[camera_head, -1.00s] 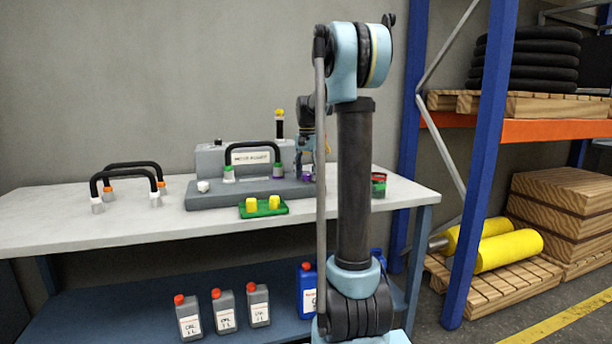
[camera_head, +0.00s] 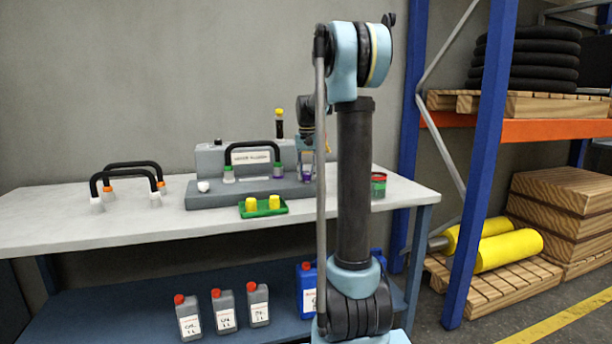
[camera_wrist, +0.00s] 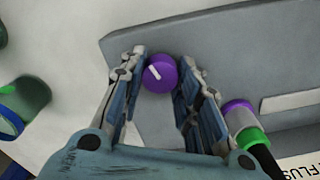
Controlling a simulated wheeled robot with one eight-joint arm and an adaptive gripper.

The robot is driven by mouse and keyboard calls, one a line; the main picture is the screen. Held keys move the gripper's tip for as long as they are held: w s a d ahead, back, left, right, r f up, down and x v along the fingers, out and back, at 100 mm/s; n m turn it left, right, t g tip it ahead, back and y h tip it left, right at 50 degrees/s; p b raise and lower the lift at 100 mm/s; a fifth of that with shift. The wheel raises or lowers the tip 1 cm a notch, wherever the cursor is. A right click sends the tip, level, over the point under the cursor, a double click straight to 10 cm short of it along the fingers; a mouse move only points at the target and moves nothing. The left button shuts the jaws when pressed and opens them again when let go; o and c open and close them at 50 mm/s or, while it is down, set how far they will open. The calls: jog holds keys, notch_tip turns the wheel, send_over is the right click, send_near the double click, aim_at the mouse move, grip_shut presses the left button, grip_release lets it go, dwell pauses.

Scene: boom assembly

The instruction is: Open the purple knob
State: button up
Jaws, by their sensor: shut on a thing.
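The purple knob (camera_wrist: 160,73) has a white line on its top, slanting in the wrist view. It sits on the grey base of the unit. My gripper (camera_wrist: 158,67) is around it from above, with one finger on each side, shut on it. In the head view the gripper (camera_head: 307,160) is at the right end of the grey unit (camera_head: 215,160), partly behind my arm. A bit of the purple knob (camera_head: 307,178) shows below the fingers there.
A black hose with green and purple fittings (camera_head: 278,171) arches over the unit, close to the gripper's right finger in the wrist view. A green tray (camera_head: 263,211) with yellow caps lies in front. A red and green can (camera_head: 378,186) stands at the right.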

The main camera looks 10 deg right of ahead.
aim_at(307, 174)
jog(key=shift+n, duration=2.1)
jog(key=o, duration=1.1)
notch_tip(307, 174, up, 12)
jog(key=shift+f, duration=0.1)
